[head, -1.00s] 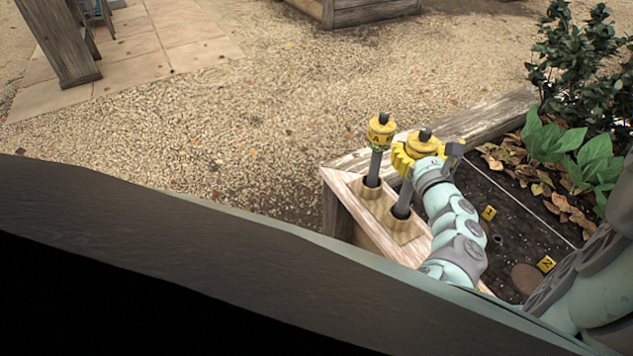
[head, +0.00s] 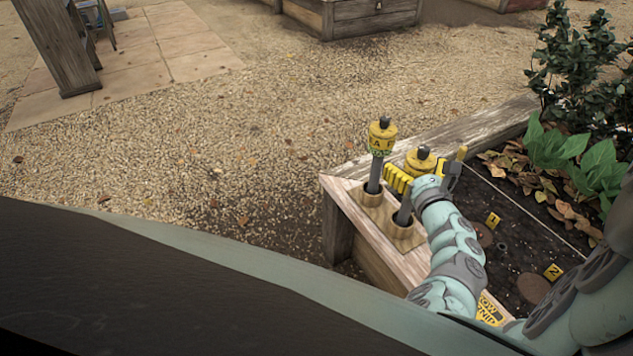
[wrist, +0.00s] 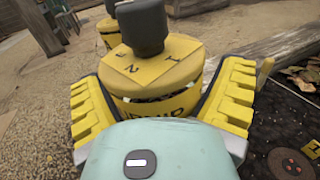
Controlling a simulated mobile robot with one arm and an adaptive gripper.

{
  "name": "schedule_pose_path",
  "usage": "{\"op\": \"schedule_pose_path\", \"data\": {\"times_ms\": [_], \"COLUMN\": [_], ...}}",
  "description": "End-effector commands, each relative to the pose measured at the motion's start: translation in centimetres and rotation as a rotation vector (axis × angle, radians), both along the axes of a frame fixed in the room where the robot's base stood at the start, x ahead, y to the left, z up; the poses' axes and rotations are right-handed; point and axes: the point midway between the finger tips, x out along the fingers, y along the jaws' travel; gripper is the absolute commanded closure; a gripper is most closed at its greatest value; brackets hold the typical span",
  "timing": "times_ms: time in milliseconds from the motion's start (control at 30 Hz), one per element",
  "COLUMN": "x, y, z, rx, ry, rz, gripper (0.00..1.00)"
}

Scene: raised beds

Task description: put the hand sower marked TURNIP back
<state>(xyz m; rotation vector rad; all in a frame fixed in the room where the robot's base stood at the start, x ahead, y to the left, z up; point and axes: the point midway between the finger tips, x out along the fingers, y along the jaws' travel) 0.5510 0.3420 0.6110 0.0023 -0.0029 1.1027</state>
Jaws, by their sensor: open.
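Two yellow hand sowers stand upright in a wooden holder (head: 404,229) on the corner of the raised bed. The nearer sower (head: 405,212) has its grey stem in the front hole. It also shows in the wrist view (wrist: 155,72), with a black knob, numbers on its top and a partly hidden label that seems to end in "RNIP". My gripper (head: 423,172) is open, with its yellow ribbed fingers on either side of this sower's head. Whether they touch it I cannot tell. The other sower (head: 381,141), its label partly readable as "EAF", stands in the back hole.
The bed's dark soil (head: 515,245) holds yellow markers 1 (head: 493,220) and 2 (head: 553,272) and round brown discs. Leafy plants (head: 565,150) grow at the right. Gravel (head: 230,140) lies open to the left. A yellow sign (head: 489,311) is on the bed's front.

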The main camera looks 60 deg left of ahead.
Motion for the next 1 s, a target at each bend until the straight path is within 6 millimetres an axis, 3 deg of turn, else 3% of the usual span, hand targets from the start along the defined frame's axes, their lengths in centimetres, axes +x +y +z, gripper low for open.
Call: {"op": "schedule_pose_path", "data": {"times_ms": [400,567,1000], "x": [-0.1,-0.9,-4.6], "y": [0.0,-2.0,-9.5], "z": [0.6,0.5,0.3], "rx": [0.000,0.000,-0.002], "ry": [0.000,0.002,0.000], "rz": [0.001,-0.006,-0.006], "gripper": [0.00,0.00,0.00]}}
